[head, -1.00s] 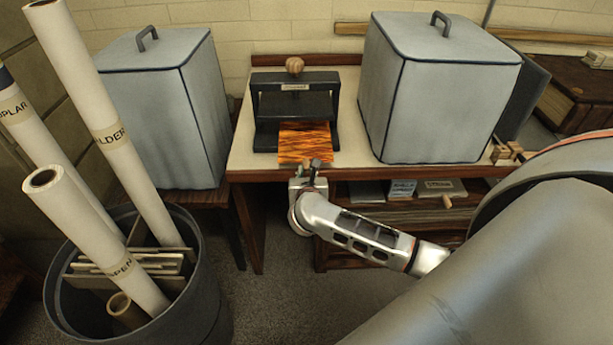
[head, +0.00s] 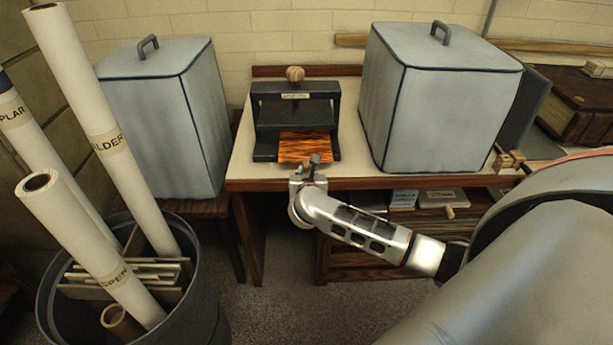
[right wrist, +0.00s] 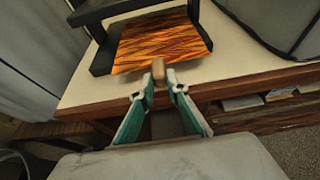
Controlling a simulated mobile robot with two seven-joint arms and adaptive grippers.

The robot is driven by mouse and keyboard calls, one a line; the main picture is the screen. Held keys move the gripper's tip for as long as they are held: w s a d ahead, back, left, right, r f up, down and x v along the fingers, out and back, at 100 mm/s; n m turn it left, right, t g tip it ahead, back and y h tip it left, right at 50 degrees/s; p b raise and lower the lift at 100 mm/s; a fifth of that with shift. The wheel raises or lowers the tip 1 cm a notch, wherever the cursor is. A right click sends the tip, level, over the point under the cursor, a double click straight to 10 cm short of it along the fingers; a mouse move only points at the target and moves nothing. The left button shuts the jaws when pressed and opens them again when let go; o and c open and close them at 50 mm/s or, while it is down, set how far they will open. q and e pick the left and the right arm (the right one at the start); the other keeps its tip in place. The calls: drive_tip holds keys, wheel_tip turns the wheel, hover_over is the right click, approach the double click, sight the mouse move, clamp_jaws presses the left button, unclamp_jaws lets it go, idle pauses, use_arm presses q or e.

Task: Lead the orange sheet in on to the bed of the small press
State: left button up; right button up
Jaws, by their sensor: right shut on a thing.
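The orange sheet (head: 303,148), with dark wavy streaks, lies flat between the side feet of the small dark press (head: 265,112). Its far part is under the press's crossbar, and its near edge is close to the table's front edge. My right gripper (head: 310,171) is just in front of that edge. Whether the piece clamps the sheet is not clear. My left gripper is not in view.
A grey covered box (head: 440,100) stands right of the press, and another (head: 165,120) stands left. A bin (head: 200,300) with paper rolls is at the front left. A shelf with small boxes (head: 403,198) is under the table (head: 345,150).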

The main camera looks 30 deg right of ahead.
sight(306, 166)
drive_tip(key=shift+w+d+f+b, duration=0.1)
drive_tip(key=shift+w+d+b, duration=0.3)
drive_tip(key=shift+w, duration=0.25)
drive_tip(key=shift+w+d+b, duration=0.5)
drive_tip(key=shift+w+d, duration=0.05)
drive_tip(key=shift+w, duration=0.25)
drive_tip(key=shift+w+d+f+b, duration=0.25)
drive_tip(key=shift+w+f+b, duration=0.25)
drive_tip(key=shift+b, duration=0.15)
drive_tip(key=shift+w+d+f+b, duration=0.15)
drive_tip(key=shift+w+d+b, duration=0.05)
drive_tip(key=shift+w+b, duration=0.1)
drive_tip(key=shift+f, duration=0.3)
drive_tip(key=o, duration=0.8)
